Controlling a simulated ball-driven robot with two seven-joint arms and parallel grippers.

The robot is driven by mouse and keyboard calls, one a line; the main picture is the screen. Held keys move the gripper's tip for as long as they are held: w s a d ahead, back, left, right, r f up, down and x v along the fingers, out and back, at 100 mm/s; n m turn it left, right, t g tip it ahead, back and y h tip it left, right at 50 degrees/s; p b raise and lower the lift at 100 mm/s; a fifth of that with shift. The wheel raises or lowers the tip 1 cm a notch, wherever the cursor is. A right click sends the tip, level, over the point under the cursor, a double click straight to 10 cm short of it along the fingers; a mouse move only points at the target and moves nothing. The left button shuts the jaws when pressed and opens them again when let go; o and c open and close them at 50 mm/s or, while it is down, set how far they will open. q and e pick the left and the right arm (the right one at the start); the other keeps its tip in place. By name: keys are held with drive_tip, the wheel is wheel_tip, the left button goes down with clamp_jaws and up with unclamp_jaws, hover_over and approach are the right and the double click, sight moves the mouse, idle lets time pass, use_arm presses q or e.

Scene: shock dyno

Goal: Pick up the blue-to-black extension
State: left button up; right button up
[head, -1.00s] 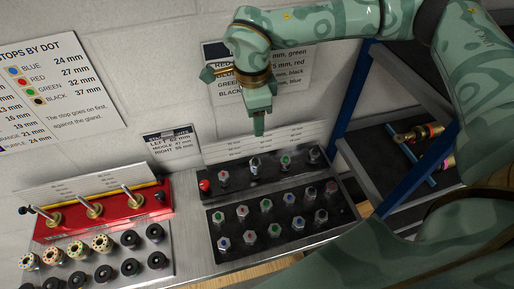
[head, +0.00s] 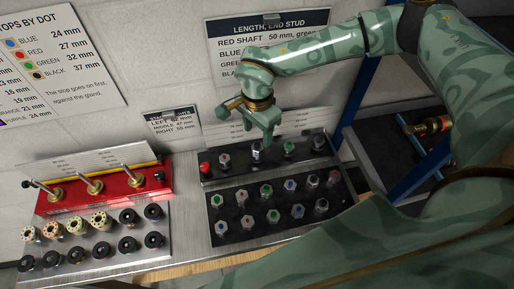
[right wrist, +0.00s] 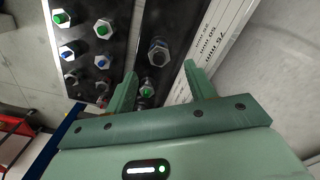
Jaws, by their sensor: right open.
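The back black rack (head: 210,180) holds a row of silver hex extensions with coloured dots. One extension with a dark, bluish top (head: 257,154) stands upright in it below my right gripper (head: 261,138). In the right wrist view this extension (right wrist: 158,52) sits between the lines of my open fingers (right wrist: 161,70), a little ahead of the tips. I cannot read its colours surely as blue and black. A green-dotted extension (right wrist: 147,91) stands beside it, near one finger; it is the green one (head: 289,147) in the head view. My left gripper is not in view.
A front black rack (head: 240,237) holds several more dotted extensions. A red fixture (head: 110,193) with upright shafts and a tray of stops stand at left. Wall signs (head: 268,42) and a label strip lie behind the racks. A blue-framed shelf (head: 362,90) stands at right.

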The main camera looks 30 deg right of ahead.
sight(258, 144)
wheel_tip(258, 144, down, 6)
drive_tip(key=shift+d+r, duration=0.1)
drive_tip(key=shift+r, duration=0.1)
drive_tip(key=c, duration=1.1)
drive_tip(key=shift+o, duration=0.2)
drive_tip(key=shift+r, duration=0.15)
